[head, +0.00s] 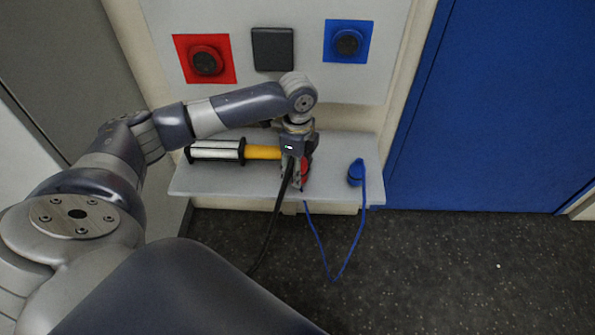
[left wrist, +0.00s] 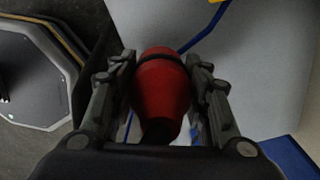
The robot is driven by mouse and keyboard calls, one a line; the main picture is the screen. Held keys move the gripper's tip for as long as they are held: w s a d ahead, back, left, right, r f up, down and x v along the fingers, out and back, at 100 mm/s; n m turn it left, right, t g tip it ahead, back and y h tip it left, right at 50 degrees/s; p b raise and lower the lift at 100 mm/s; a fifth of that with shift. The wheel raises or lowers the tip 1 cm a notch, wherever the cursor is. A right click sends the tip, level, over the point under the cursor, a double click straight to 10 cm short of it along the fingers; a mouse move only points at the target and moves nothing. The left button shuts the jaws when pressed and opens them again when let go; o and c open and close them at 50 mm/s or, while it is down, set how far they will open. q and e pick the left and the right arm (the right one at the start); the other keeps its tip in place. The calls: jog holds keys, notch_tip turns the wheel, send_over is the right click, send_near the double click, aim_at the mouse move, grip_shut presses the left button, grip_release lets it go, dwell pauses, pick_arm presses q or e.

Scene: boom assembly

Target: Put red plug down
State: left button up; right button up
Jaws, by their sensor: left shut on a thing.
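My left gripper (head: 297,178) is at the shelf's front part, right of the yellow-handled tool. It is shut on the red plug (head: 306,166), which is partly hidden behind the fingers in the head view. In the left wrist view the red plug (left wrist: 160,88) sits between the two fingers (left wrist: 160,95), with a dark ring near its far end. Whether the plug touches the shelf (head: 340,185) cannot be told. My right gripper is in neither view.
A blue plug (head: 355,172) stands on the shelf at right, its blue cable (head: 318,235) hanging below the edge. A tool with a yellow handle (head: 263,152) lies at left. Red (head: 206,61) and blue (head: 347,42) sockets and a black square (head: 273,49) are on the panel above.

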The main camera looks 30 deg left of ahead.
pick_arm(q)
jog(key=shift+w+a+f, duration=0.1)
jog(key=shift+w+a, duration=0.4)
jog(key=shift+w, duration=0.3)
jog(key=shift+f, duration=0.15)
notch_tip(320, 180, down, 3)
jog(key=shift+f+b, duration=0.1)
jog(key=shift+b, duration=0.75)
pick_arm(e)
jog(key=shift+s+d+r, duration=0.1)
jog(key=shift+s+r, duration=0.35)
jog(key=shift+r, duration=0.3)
pick_arm(q)
jog(key=o, duration=1.4)
